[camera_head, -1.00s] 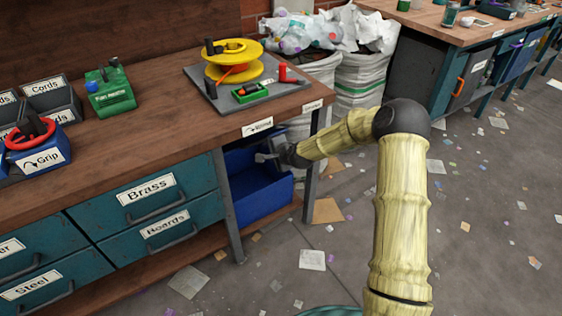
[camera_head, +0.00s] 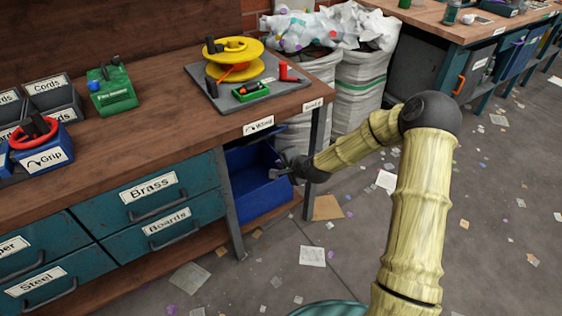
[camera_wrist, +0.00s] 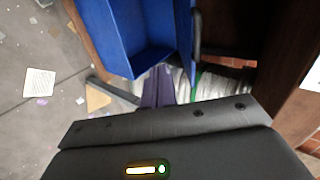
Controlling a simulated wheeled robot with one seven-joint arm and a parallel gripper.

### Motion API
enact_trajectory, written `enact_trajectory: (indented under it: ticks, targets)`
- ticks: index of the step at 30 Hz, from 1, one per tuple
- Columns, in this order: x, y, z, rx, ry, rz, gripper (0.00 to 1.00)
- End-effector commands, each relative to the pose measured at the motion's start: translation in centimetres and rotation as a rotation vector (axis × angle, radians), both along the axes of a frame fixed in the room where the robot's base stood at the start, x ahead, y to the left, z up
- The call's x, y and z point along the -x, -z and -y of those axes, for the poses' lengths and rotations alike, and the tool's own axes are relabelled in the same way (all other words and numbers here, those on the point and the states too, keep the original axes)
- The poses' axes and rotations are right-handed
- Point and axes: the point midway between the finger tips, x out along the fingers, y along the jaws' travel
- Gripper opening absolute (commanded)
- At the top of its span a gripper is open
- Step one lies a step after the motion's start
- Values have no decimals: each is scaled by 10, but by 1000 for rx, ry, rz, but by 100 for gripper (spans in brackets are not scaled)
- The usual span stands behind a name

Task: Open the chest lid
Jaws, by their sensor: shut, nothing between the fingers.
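The blue chest (camera_head: 265,198) stands on the low shelf under the right end of the bench. Its dark inside shows from above, so its top is uncovered. A blue panel (camera_head: 250,155), which looks like the raised lid, stands above the chest. In the wrist view the chest (camera_wrist: 115,35) is at the upper left, and the panel (camera_wrist: 228,28) with a dark handle (camera_wrist: 197,35) is to its right. My gripper (camera_head: 281,171) is shut and empty, at the chest's right end. Its fingertips are small in the head view, so I cannot tell whether they touch the chest.
The bench leg (camera_head: 315,150) stands close to my gripper. Teal drawers (camera_head: 150,195) are left of the chest. White sacks (camera_head: 360,95) stand behind the bench end. The bench top holds a yellow spool (camera_head: 233,58) on a grey board. The floor at right is open, with scattered scraps.

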Motion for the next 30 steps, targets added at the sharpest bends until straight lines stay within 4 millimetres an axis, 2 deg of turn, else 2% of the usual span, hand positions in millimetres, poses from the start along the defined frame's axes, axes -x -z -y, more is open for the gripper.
enact_trajectory:
  ticks: [4,8,18,24,27,30]
  targets:
    - [29,-7,3,169,-126,-24,0]
    - [65,-17,16,364,-262,-62,0]
    - [171,-64,70,760,-557,-190,0]
    - [240,-95,97,881,-695,-264,0]
    - [268,-105,105,906,-749,-290,0]
    - [287,-110,109,915,-786,-305,0]
